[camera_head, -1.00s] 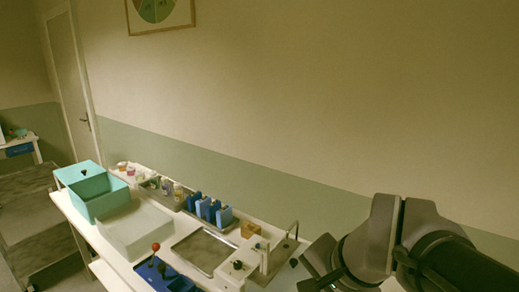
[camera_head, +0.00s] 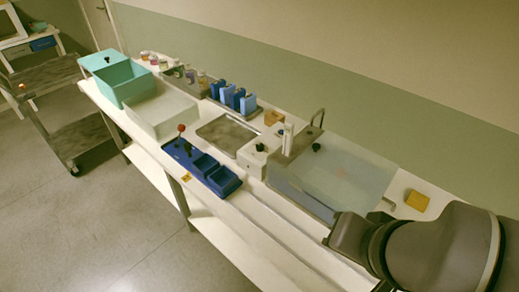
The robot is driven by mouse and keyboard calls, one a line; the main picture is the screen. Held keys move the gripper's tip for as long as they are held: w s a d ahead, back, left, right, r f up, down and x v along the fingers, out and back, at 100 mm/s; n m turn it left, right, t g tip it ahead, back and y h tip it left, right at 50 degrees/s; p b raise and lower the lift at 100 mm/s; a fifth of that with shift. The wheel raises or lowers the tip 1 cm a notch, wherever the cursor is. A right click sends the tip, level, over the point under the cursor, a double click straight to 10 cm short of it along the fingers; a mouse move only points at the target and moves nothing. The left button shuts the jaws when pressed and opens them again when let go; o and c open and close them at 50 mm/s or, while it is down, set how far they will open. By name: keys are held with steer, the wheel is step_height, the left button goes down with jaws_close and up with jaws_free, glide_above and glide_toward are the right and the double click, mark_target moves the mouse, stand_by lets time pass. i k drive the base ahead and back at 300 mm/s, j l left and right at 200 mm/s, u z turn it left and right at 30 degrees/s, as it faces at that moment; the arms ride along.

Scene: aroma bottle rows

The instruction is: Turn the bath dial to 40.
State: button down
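A small white box with a black knob on top (camera_head: 260,148) stands on the bench, left of a clear, water-coloured bath (camera_head: 345,172). This may be the bath dial; its markings are too small to read. A second small black knob (camera_head: 316,147) shows at the bath's back left edge. A thin upright white piece (camera_head: 287,138) stands behind the box. My grey arm enters at the lower right, in front of the bath. My gripper's fingers cannot be made out in this view.
A dark blue tray with a red-topped stick (camera_head: 181,129) lies at the bench front. A grey tray (camera_head: 228,134), blue bottles (camera_head: 237,98), a white bin (camera_head: 162,112) and a teal box (camera_head: 124,80) stand left. A yellow block (camera_head: 417,200) lies right of the bath.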

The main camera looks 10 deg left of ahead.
mark_target(260, 147)
steer(key=i+j, duration=0.15)
steer(key=j, duration=0.2)
steer(key=i+j, duration=0.2)
steer(key=j, duration=0.2)
steer(key=i+j, duration=0.15)
steer(key=j, duration=0.2)
